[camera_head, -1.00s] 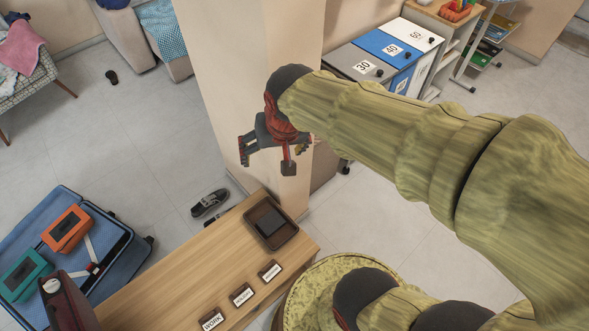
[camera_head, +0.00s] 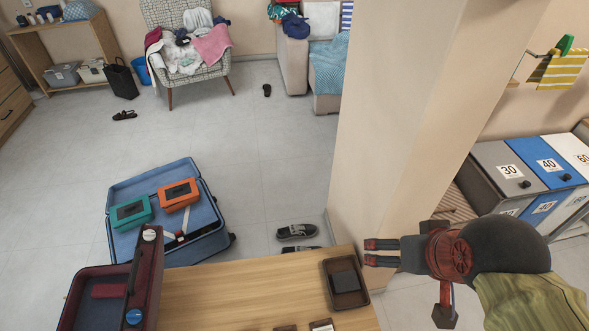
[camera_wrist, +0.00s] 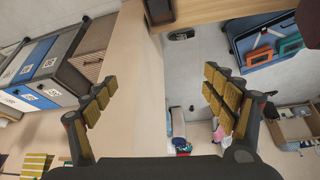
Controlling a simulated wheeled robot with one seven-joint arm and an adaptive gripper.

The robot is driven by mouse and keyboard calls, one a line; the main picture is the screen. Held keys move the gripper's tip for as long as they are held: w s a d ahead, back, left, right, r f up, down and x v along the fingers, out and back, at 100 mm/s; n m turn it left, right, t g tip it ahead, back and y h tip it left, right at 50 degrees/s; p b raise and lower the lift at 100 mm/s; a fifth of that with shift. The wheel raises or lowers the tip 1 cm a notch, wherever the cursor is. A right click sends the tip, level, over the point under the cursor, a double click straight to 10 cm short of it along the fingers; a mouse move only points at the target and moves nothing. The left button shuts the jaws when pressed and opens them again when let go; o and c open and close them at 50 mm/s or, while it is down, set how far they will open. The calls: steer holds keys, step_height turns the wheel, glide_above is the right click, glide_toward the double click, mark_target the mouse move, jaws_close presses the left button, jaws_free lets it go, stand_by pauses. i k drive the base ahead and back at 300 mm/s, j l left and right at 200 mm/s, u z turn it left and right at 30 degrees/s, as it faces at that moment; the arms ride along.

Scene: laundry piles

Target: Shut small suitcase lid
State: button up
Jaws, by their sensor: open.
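The small dark red suitcase (camera_head: 96,292) is open at the left end of the wooden table (camera_head: 235,290) in the head view, cut off by the bottom edge. One dark red shell (camera_head: 149,265) stands raised at its right, with round white and blue items by it. A dark red corner (camera_wrist: 310,22) shows at the upper right of the wrist view. My gripper (camera_head: 374,252) is beside the pillar, right of the table and well apart from the suitcase. In the wrist view my gripper (camera_wrist: 162,92) is open and empty.
A pillar (camera_head: 415,110) stands close behind my gripper. A dark tray (camera_head: 328,267) sits at the table's right end. A larger open blue suitcase (camera_head: 205,217) lies on the floor beyond the table. Numbered bins (camera_head: 510,170) stand at the right. Open floor lies beyond.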

mark_target(144, 290)
steer(key=u, duration=2.05)
steer(key=i+j+z, duration=0.15)
steer(key=k+l, duration=0.05)
